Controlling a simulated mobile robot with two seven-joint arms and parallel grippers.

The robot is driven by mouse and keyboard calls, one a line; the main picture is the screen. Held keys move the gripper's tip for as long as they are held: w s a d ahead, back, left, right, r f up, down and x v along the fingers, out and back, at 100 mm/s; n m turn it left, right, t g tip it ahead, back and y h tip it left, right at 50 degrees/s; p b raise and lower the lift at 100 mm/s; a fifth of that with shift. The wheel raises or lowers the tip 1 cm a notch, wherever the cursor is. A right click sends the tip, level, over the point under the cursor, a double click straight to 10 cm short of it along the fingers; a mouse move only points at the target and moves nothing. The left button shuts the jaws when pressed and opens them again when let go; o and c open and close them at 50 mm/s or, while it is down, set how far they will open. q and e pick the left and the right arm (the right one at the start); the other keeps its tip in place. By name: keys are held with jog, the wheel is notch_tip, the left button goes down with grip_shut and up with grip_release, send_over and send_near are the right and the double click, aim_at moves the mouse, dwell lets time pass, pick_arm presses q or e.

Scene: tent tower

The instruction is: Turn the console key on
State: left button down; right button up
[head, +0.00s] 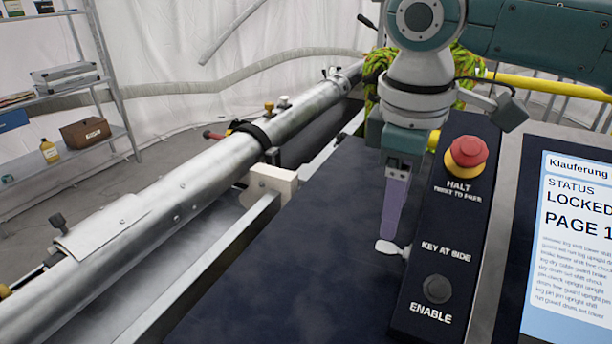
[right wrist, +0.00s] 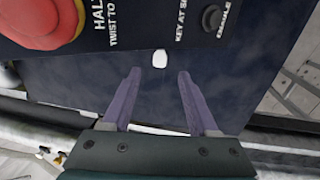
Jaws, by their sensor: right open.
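The console (head: 430,225) is a dark slanted panel marked HALT, KEY AT SIDE and ENABLE. A small white key (head: 388,247) sticks out of its left side, beside the KEY AT SIDE label. The key also shows in the right wrist view (right wrist: 160,59), just beyond the fingertips and in line with the gap between them. My right gripper (head: 392,236) points down at the key with its purple fingers. In the right wrist view the gripper (right wrist: 159,75) is open with nothing between its fingers. My left gripper is not in view.
A red HALT button (head: 466,152) and a round ENABLE knob (head: 434,289) sit on the console. A screen (head: 575,240) at right reads LOCKED. A long metal tube (head: 190,180) lies to the left. The dark surface (head: 310,240) left of the console is bare.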

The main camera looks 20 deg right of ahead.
jog(key=shift+s+a+r, duration=0.1)
jog(key=shift+r, duration=0.85)
jog(key=shift+s+a+r, duration=0.1)
jog(key=shift+r, duration=0.85)
